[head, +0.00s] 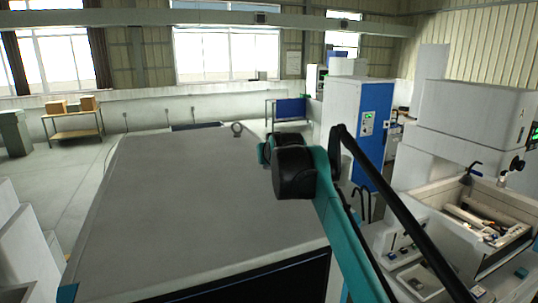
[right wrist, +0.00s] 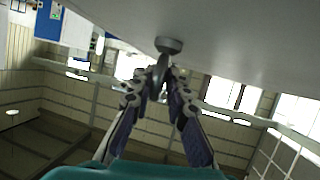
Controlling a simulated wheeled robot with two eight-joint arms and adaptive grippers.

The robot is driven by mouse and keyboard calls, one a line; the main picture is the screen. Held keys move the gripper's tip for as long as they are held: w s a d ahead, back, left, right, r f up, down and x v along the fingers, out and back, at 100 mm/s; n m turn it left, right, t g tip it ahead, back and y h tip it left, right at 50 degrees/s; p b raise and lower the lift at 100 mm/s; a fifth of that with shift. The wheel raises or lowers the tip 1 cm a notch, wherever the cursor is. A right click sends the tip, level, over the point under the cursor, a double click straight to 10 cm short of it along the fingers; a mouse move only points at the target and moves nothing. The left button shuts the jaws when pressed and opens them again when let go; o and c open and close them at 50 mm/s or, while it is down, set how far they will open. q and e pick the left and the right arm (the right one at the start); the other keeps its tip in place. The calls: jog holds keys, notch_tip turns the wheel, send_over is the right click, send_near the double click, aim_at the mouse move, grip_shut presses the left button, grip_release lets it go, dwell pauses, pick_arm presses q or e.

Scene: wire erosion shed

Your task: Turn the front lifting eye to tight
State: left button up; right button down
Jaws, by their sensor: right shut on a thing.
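A lifting eye (right wrist: 169,45) with a round collar stands on a flat grey surface in the right wrist view, which looks upside down. My right gripper (right wrist: 161,78) is shut on its ring, one finger on each side. The fingers cover most of the ring. The collar sits at the surface; I cannot tell whether any gap is left under it. In the head view my right arm hides this eye and the gripper. Another lifting eye (head: 237,128) stands free at the far edge of the large grey top (head: 190,200). My left gripper is not in view.
The grey top is otherwise bare. A blue and white cabinet (head: 355,130) stands behind my right arm. A white machine with an open tray of parts (head: 490,215) stands at the right. A bench with boxes (head: 75,115) is at the far left, with open floor around it.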

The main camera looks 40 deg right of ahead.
jog(key=c, duration=1.8)
grip_release()
jog(key=shift+o, duration=0.9)
jog(key=shift+w, duration=0.2)
jog(key=shift+w+a+f, duration=0.1)
jog(key=shift+w, duration=0.15)
jog(key=shift+s, duration=0.35)
jog(key=v, duration=1.1)
jog(key=shift+s+a+r, duration=0.1)
jog(key=shift+a+r, duration=0.1)
